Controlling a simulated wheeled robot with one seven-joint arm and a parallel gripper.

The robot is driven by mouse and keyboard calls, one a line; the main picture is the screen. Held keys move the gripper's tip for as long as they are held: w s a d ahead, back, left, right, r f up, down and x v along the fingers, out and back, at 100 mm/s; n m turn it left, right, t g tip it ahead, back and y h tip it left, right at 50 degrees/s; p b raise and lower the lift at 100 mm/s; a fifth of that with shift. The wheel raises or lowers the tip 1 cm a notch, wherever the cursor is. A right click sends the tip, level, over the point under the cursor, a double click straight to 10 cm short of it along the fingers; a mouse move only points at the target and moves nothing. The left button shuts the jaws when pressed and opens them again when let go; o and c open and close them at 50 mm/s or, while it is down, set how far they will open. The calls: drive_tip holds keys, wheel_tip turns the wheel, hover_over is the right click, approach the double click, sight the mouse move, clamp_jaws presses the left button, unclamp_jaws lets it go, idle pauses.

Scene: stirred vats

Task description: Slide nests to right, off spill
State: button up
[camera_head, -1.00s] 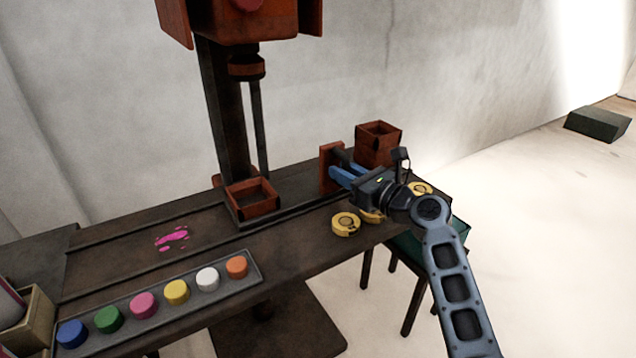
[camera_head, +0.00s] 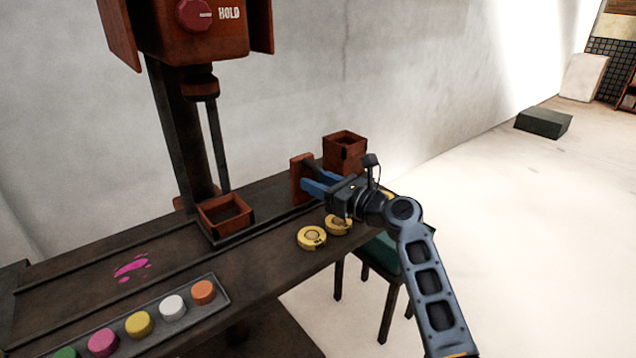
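Two square, open-topped rust-red boxes, which may be the nests, are on the dark bench. One box (camera_head: 225,228) sits under the stirrer rod, on the track. The other box (camera_head: 345,150) stands at the bench's far right end. The pink spill (camera_head: 132,267) lies on the track at left, clear of both boxes. My gripper (camera_head: 314,186) is at the right end of the bench, with its blue fingers against or beside an upright rust-red plate (camera_head: 301,178), just in front of the right box. The view does not show whether the fingers grip the plate.
Yellow round pieces (camera_head: 311,238) lie at the front edge below my gripper. A tray (camera_head: 222,305) of coloured round pots lines the front. The stirrer housing (camera_head: 185,35), marked HOLD, hangs above. A green-topped stool (camera_head: 385,252) stands under the right end. Floor at right is open.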

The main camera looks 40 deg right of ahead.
drive_tip(key=s, duration=0.2)
drive_tip(key=s+d, duration=0.1)
drive_tip(key=s, duration=0.4)
drive_tip(key=shift+s+d, duration=0.25)
drive_tip(key=shift+s, duration=0.1)
